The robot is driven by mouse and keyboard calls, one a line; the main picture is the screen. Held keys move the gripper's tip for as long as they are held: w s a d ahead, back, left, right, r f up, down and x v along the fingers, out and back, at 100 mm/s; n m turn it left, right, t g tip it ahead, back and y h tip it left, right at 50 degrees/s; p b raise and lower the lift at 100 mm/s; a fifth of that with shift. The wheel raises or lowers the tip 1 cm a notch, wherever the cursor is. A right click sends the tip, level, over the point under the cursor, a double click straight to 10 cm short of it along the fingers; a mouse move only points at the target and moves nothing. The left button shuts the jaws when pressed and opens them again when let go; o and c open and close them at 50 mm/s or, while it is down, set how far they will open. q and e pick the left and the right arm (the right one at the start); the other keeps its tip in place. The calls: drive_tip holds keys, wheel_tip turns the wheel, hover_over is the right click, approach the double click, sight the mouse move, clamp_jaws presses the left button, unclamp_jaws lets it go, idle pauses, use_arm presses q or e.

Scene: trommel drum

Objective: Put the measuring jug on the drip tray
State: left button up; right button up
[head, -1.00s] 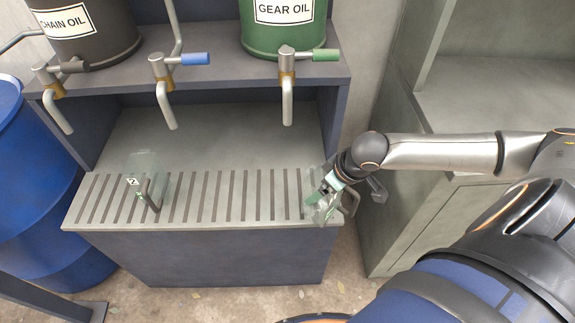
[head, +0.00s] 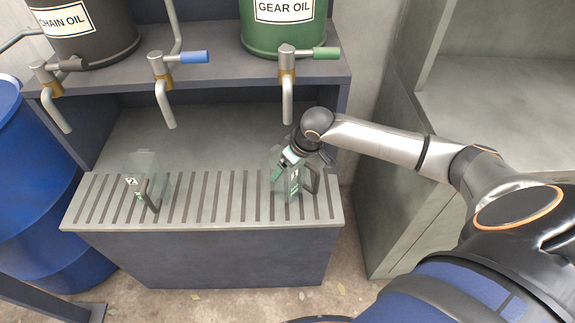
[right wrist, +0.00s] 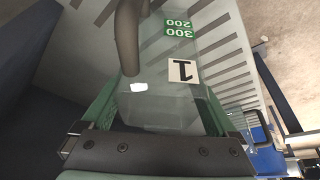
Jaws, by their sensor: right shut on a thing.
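A clear measuring jug (head: 294,186) with a dark handle is in my right gripper (head: 284,172), over the right part of the slatted drip tray (head: 220,197), below the green-handled tap. I cannot tell whether its base touches the slats. In the right wrist view the jug (right wrist: 165,105) shows a "1" label and green 200 and 300 marks, and the green fingers of my right gripper (right wrist: 155,110) are shut on it. A second clear jug (head: 147,178), labelled "2", stands on the left part of the tray. My left gripper is not in view.
Three taps hang over the tray, one with a blue lever (head: 193,57) and one with a green lever (head: 325,53). Oil drums stand on the shelf above. A blue barrel (head: 30,200) is at the left. The tray's middle is clear.

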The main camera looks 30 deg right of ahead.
drive_tip(key=o, duration=1.1)
drive_tip(key=shift+f, duration=0.1)
drive_tip(key=shift+o, duration=0.2)
drive_tip(key=p+v, duration=0.2)
drive_tip(key=v, duration=1)
drive_tip(key=shift+s, duration=0.1)
